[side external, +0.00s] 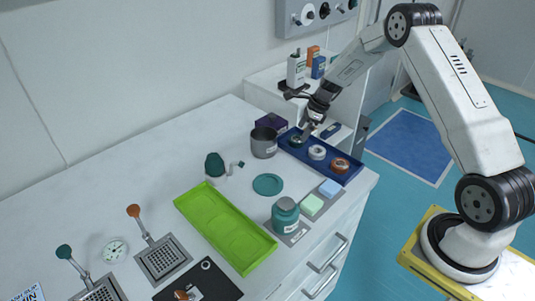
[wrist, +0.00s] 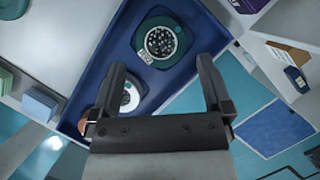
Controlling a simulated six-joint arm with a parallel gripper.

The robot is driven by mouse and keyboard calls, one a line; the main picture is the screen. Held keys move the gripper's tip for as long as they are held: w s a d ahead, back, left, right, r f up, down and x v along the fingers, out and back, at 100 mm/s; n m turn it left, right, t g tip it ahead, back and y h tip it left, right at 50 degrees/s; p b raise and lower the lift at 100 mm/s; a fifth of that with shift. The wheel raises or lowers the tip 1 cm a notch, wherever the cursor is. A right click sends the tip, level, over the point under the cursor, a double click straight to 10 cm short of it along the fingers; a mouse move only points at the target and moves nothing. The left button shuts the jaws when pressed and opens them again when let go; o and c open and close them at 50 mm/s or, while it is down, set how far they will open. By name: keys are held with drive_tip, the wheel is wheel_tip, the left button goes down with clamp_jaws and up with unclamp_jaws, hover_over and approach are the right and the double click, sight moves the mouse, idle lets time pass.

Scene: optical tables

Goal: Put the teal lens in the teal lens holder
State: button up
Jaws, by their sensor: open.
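The teal lens (side external: 296,141) sits in the far-left end of the blue tray, beside a white and a copper one. In the wrist view the teal lens (wrist: 141,41) is a teal ring around a dark, dotted centre, beyond my fingertips. My gripper (side external: 305,128) hangs just above that end of the tray. Its two fingers (wrist: 160,72) are spread apart with nothing between them. A post with a teal top (side external: 64,252), likely the teal lens holder, stands on a perforated grey plate at the lower left, partly cut off by the frame edge.
The blue tray (side external: 327,172) also holds the white lens (side external: 317,152) and copper lens (side external: 340,165). A grey cup (side external: 264,145) and purple box (side external: 271,123) stand close to it. A green tray (side external: 222,232), teal jar (side external: 285,214) and orange-topped post (side external: 133,211) occupy the table.

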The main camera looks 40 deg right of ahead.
sight(298, 138)
drive_tip(key=shift+x, duration=1.9)
drive_tip(key=c, duration=1.2)
drive_tip(key=shift+c, duration=0.3)
drive_tip(key=shift+r, duration=0.1)
drive_tip(key=shift+r, duration=0.7)
drive_tip(key=s+a+r, duration=0.3)
drive_tip(key=s+r, duration=0.8)
drive_tip(key=s, duration=0.2)
drive_tip(key=shift+s+a+r, duration=0.2)
drive_tip(key=shift+a, duration=0.2)
